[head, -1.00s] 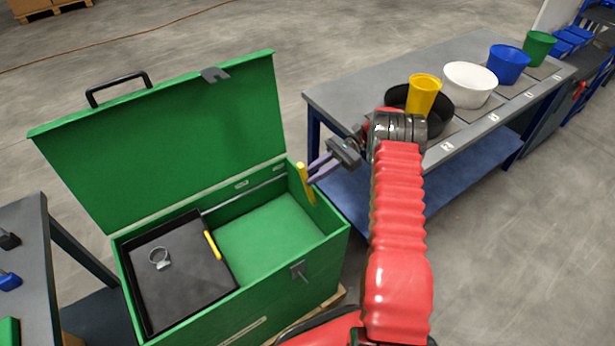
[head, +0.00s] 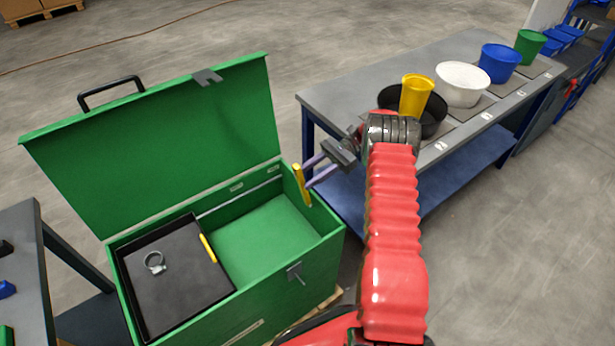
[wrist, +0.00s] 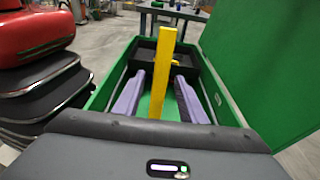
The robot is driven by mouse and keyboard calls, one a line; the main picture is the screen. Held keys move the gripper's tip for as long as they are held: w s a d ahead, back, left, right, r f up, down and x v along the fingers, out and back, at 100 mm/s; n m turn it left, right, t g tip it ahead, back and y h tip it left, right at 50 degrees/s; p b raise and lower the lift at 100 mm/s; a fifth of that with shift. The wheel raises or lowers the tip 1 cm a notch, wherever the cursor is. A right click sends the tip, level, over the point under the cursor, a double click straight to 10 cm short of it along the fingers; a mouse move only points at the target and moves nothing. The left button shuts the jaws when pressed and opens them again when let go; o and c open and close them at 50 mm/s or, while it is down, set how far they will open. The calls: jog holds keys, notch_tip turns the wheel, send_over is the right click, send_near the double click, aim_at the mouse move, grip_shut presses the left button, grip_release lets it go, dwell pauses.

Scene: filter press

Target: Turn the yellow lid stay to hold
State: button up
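The yellow lid stay (head: 301,184) stands near upright, tilted a little, at the right end of the green box (head: 330,239), whose lid (head: 160,140) is open. In the wrist view the yellow lid stay (wrist: 162,75) rises between the two purple fingers of my gripper (wrist: 158,98), with a gap showing on each side. In the head view my gripper (head: 310,172) reaches in from the right, its fingertips at the stay. The gripper is open around the stay, and I cannot tell if either finger touches it.
A black tray (head: 190,285) with a grey ring clamp (head: 155,262) and a yellow handle (head: 208,248) sits in the box's left part. A grey bench (head: 340,90) with several tubs stands behind right. Another table (head: 22,225) is at the left edge.

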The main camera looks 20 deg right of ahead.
notch_tip(320, 180, up, 10)
dwell(0.6)
jog(key=shift+c, duration=0.4)
